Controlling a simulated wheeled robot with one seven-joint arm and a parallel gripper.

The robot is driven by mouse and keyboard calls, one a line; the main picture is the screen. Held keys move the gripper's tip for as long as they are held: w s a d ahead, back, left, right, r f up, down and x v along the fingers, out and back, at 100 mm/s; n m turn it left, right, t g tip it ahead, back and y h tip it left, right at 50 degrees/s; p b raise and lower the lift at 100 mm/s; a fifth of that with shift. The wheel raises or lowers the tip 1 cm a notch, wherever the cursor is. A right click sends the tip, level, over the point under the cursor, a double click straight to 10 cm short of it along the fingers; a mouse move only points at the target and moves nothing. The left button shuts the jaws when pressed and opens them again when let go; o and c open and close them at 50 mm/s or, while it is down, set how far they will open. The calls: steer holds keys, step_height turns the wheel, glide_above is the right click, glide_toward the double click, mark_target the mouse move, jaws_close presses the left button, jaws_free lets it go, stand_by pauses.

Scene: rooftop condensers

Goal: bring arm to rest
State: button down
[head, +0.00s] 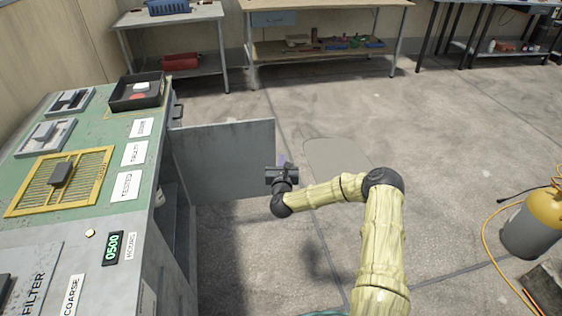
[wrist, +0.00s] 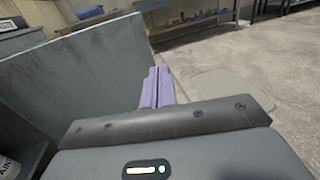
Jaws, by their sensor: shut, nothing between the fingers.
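My gripper (head: 282,162) is at the end of my pale yellow arm, in the middle of the head view. It is beside the right end of an open grey cabinet door (head: 225,158); I cannot tell whether it touches the door. In the wrist view its two purple fingers (wrist: 157,88) lie together, with nothing between them. The door also fills the left of the wrist view (wrist: 85,70).
A green-topped cabinet (head: 70,205) on the left carries a yellow grille (head: 92,165), a black tray (head: 137,104) and labels. Benches (head: 325,48) line the back. A gas cylinder (head: 528,232) with a hose stands right. The floor between is clear.

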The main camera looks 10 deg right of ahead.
steer(key=s+a+r+n+g+y, duration=0.3)
steer(key=s+a+n+g+y, duration=0.6)
steer(key=n, duration=1.3)
steer(key=s+d+r+n+g+h, duration=0.2)
steer(key=s+r+n, duration=0.25)
steer(key=s, duration=0.55)
steer(key=s+d+r+n+g+h, duration=0.1)
steer(key=s+d+r+n+g, duration=0.15)
steer(key=s+n, duration=0.55)
steer(key=s+d+r+n+g+h, duration=0.15)
steer(key=s+r+n, duration=0.25)
steer(key=s, duration=0.8)
steer(key=w+p+v, duration=0.3)
steer(key=p+v, duration=1.1)
steer(key=p, duration=0.1)
steer(key=w+a+r+p+v, duration=0.1)
steer(key=w+p+v, duration=0.2)
steer(key=p+v, duration=1.2)
steer(key=shift+r, duration=0.35)
